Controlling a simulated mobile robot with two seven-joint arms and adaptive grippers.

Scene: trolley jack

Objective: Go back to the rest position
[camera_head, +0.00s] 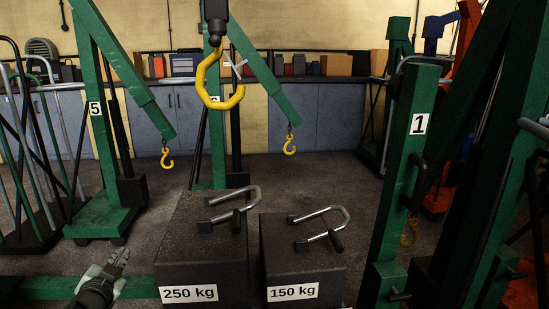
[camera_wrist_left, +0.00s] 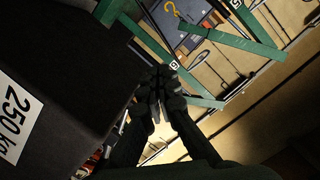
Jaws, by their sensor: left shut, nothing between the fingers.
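My left gripper (camera_head: 116,262) is low at the left in the head view, beside the left face of the block marked 250 kg (camera_head: 197,260). It is shut with nothing in it, and a gap shows between it and the block. In the left wrist view the shut fingers (camera_wrist_left: 158,80) are at the centre, with the dark block (camera_wrist_left: 70,60) at the left. My right gripper is not in view.
A block marked 150 kg (camera_head: 300,255) stands to the right, with a metal handle on top. A large yellow hook (camera_head: 212,85) hangs above the blocks. Green crane 1 (camera_head: 405,170) stands close at right, crane 5 (camera_head: 98,130) behind left. Grey floor lies between.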

